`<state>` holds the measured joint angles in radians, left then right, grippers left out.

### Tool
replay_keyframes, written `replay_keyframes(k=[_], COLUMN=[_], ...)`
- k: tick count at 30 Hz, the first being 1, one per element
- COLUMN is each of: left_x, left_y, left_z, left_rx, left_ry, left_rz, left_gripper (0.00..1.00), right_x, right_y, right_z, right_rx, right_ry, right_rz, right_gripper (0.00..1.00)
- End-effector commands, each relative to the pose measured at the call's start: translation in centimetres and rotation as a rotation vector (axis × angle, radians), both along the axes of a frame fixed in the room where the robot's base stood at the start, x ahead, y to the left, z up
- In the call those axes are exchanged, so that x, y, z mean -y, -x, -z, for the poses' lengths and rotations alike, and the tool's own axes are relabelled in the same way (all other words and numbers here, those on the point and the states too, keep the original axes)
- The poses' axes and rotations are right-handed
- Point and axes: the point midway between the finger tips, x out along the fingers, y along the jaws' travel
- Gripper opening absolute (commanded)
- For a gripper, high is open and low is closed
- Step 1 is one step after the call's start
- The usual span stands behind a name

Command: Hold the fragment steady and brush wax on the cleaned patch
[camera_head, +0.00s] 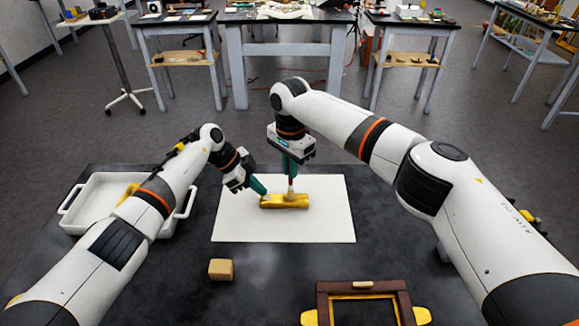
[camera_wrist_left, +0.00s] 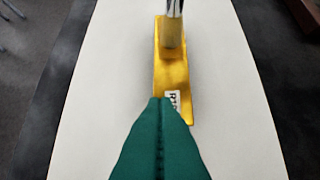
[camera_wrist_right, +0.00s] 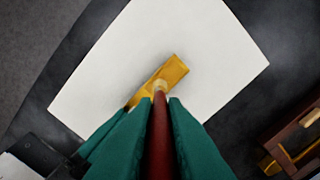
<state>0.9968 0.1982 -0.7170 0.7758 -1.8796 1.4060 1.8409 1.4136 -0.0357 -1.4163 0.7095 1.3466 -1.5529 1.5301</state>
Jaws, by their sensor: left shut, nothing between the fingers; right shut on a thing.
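The gilt fragment (camera_head: 284,202) is a gold bar lying on a white sheet (camera_head: 325,222). It shows in the left wrist view (camera_wrist_left: 174,75), with a small printed label near its close end, and in the right wrist view (camera_wrist_right: 173,70). My left gripper (camera_head: 262,191) is shut and empty, its green tips at the fragment's left end; contact is hard to tell. My right gripper (camera_head: 290,174) is shut on an upright brush (camera_wrist_right: 158,125) with a red-brown handle. The brush's pale bristles (camera_wrist_left: 172,33) are at the fragment's top. The cleaned patch cannot be made out.
A white tray (camera_head: 68,210) stands at the left, partly behind my left arm. A small tan block (camera_head: 221,269) lies in front of the sheet. A dark wooden frame (camera_head: 323,302) with gold parts is at the front right. The dark tabletop between them is clear.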

Motion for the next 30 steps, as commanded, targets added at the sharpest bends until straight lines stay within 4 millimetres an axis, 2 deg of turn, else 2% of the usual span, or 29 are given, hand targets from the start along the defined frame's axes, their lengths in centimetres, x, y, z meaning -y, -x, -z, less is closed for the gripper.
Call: replay_keyframes(k=[13,30], left_x=[-0.2,-0.2], left_y=[0.1,0.1], left_z=[0.4,0.4], left_rx=[-0.005,-0.005], left_ry=[-0.006,-0.006], left_rz=[-0.002,-0.002], left_gripper=[0.0,0.0], right_x=[4.2,-1.3], right_y=[0.0,0.1], right_z=[0.1,0.1], right_rx=[-0.001,-0.001], right_ry=[0.001,-0.001], right_rz=[0.001,-0.001], right_gripper=[0.0,0.0])
